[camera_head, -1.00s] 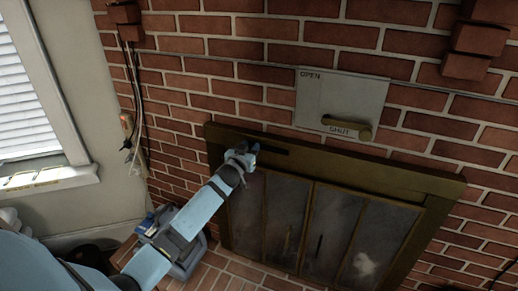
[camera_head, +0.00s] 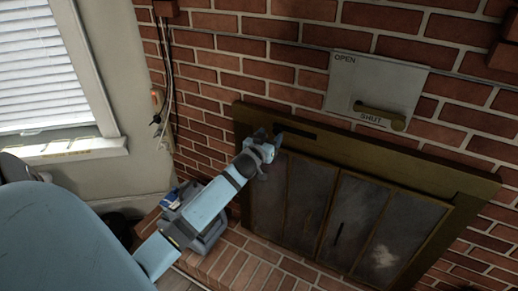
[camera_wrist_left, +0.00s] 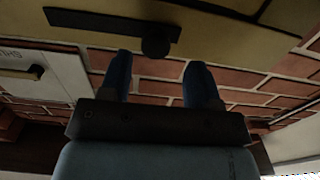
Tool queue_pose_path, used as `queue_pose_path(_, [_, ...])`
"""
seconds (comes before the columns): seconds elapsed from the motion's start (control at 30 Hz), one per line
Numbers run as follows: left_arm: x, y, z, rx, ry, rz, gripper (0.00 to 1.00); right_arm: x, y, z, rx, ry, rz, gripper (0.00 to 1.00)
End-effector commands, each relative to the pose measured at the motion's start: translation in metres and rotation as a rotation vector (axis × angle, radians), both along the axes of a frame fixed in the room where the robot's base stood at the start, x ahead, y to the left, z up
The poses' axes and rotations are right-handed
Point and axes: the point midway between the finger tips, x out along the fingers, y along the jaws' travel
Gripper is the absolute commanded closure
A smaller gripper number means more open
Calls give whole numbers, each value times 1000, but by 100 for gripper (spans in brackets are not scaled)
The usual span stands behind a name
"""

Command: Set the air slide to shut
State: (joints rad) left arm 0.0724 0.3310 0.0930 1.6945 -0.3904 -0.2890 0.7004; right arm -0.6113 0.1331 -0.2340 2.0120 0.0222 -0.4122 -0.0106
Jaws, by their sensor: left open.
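A dark slot (camera_head: 296,130) runs along the top beam of the brass fireplace frame (camera_head: 420,170). In the left wrist view the slot (camera_wrist_left: 85,20) has a round dark knob (camera_wrist_left: 156,46) near its right end. My left gripper (camera_head: 270,140) is at the slot's left end and hides the knob there. In the left wrist view its fingers (camera_wrist_left: 160,80) are open and empty, with the knob ahead between them. My right gripper is out of view.
Glass doors (camera_head: 345,225) fill the frame below the beam. A grey-blue container (camera_head: 205,222) stands on the brick hearth (camera_head: 245,262) under my left arm. Cables (camera_head: 165,80) hang on the wall between the window (camera_head: 40,70) and the fireplace. Bare brick surrounds the plate.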

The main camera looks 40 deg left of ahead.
Motion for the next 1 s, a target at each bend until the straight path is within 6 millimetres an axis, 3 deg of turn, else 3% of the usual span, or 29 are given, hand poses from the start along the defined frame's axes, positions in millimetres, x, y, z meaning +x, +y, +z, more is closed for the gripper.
queue_pose_path(0.2, [-50,-12,-1,0,1,0,43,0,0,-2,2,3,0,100])
queue_pose_path(0.4, [-78,-17,0,1,0,2,43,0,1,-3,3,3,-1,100])
queue_pose_path(1.0, [-86,-19,0,1,-1,1,43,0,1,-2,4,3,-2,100])
